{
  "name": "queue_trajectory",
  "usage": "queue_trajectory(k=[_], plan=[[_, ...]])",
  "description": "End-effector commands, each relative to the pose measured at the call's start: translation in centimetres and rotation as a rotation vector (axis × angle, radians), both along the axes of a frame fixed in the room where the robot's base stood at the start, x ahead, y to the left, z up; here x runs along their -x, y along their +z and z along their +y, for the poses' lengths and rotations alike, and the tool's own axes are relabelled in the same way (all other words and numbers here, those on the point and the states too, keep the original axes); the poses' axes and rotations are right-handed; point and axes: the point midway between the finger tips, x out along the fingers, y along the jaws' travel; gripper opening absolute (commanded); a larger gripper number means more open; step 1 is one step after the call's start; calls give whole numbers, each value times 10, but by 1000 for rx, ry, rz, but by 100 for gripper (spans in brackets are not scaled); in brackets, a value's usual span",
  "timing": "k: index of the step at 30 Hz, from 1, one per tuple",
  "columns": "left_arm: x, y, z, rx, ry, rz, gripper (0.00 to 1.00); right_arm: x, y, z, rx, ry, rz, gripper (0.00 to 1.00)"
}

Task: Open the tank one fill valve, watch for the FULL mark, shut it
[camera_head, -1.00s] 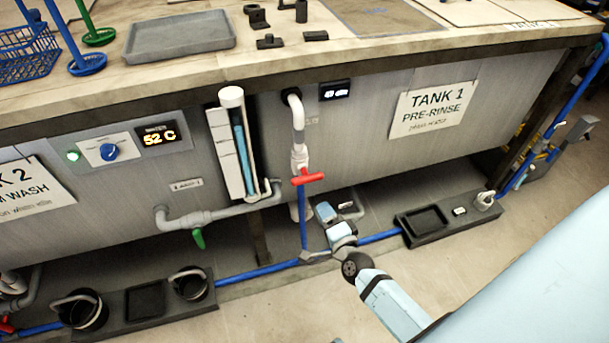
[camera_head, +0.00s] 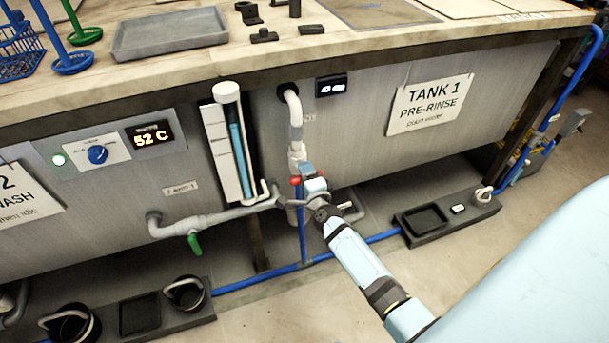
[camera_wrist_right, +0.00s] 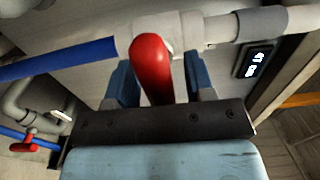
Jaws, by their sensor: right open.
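The red valve handle (camera_head: 296,181) sits on the upright fill pipe (camera_head: 296,125) in front of tank one, where white pipe meets blue. My right gripper (camera_head: 311,186) is at the valve and covers most of the handle. In the right wrist view the red handle (camera_wrist_right: 150,70) stands between the two blue fingers of my right gripper (camera_wrist_right: 160,78), which are open, with a gap visible at the right finger. My left gripper is out of view.
The tank one sign (camera_head: 431,103) hangs right of a small display (camera_head: 331,86). A green-handled valve (camera_head: 194,243) is on the drain pipe to the left. A dark tray (camera_head: 447,215) lies on the floor at right. The worktop edge overhangs the pipes.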

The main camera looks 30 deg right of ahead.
Motion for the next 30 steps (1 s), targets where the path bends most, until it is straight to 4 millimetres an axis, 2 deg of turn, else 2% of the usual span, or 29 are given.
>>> queue_trajectory(k=[11, 18, 30], plan=[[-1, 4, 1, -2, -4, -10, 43, -6, 0, -2, 0, 1, 1, 49], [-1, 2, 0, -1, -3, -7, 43, -6, 0, -2, 1, 1, 1, 0], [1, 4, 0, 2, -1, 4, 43, -6, 2, -2, 68, 1, 17, 0]])
